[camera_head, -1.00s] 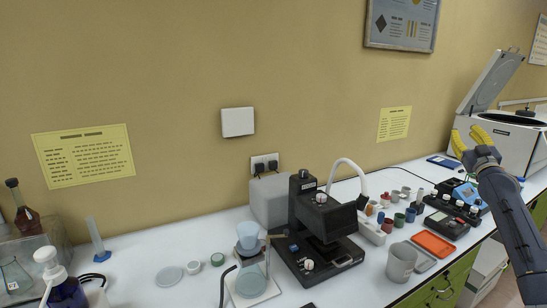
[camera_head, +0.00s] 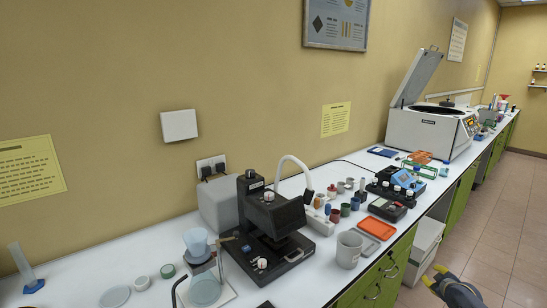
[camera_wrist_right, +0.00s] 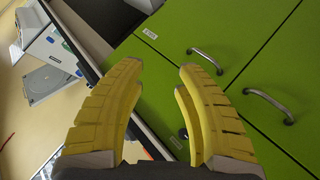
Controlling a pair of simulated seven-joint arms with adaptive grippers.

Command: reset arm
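My right gripper (camera_head: 435,275) is low at the bottom right of the head view, beside the bench front and above the floor. In the right wrist view its two yellow fingers (camera_wrist_right: 158,95) are spread apart with nothing between them. Green cabinet doors (camera_wrist_right: 225,75) with metal handles lie beyond the fingertips. My left gripper is in neither view.
The white bench (camera_head: 125,268) carries a black instrument (camera_head: 262,225), a grey mug (camera_head: 348,250), an orange tray (camera_head: 377,228), several small cups and a white centrifuge (camera_head: 425,130) with its lid up. A tiled floor (camera_head: 500,190) lies clear to the right.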

